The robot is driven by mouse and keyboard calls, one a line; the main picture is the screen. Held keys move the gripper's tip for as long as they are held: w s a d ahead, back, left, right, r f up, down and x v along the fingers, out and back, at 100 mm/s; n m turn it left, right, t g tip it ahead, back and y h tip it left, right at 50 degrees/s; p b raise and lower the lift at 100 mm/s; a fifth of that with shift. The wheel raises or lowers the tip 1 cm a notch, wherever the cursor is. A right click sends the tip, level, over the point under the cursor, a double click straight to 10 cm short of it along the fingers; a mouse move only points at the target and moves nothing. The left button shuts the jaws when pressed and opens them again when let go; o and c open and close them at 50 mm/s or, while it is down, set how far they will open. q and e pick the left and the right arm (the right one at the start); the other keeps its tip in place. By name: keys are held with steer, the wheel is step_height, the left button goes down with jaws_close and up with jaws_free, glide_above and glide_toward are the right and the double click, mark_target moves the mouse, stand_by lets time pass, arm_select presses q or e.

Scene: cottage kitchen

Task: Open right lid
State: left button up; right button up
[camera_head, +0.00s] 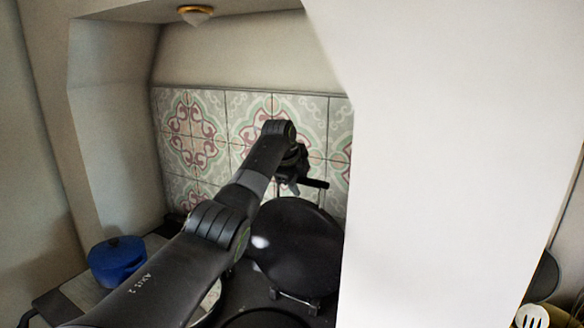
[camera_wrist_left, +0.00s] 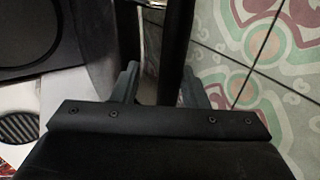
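The right lid (camera_head: 298,245) is a large round black disc at the right of the stove in the head view, partly hidden by the white wall. It appears tilted up off the stove top. My left gripper (camera_head: 308,184) is above its upper edge, near the tiles. In the left wrist view the two fingers (camera_wrist_left: 160,88) stand apart. A dark upright bar (camera_wrist_left: 178,40) runs between them, nearer the right finger, with a light gap beside the left finger. I cannot tell whether this bar is the lid's edge or handle. My right gripper is not in view.
A blue pot (camera_head: 116,260) stands at the left of the stove. Patterned tiles (camera_head: 195,140) close off the alcove behind. A white wall (camera_head: 440,160) stands close on the right. A slotted spatula (camera_head: 532,317) shows at lower right.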

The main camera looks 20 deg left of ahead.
arm_select(q)
steer(key=b+v, duration=0.7)
steer(key=v, duration=0.9)
steer(key=shift+s+r, duration=0.2)
steer(key=shift+r, duration=0.05)
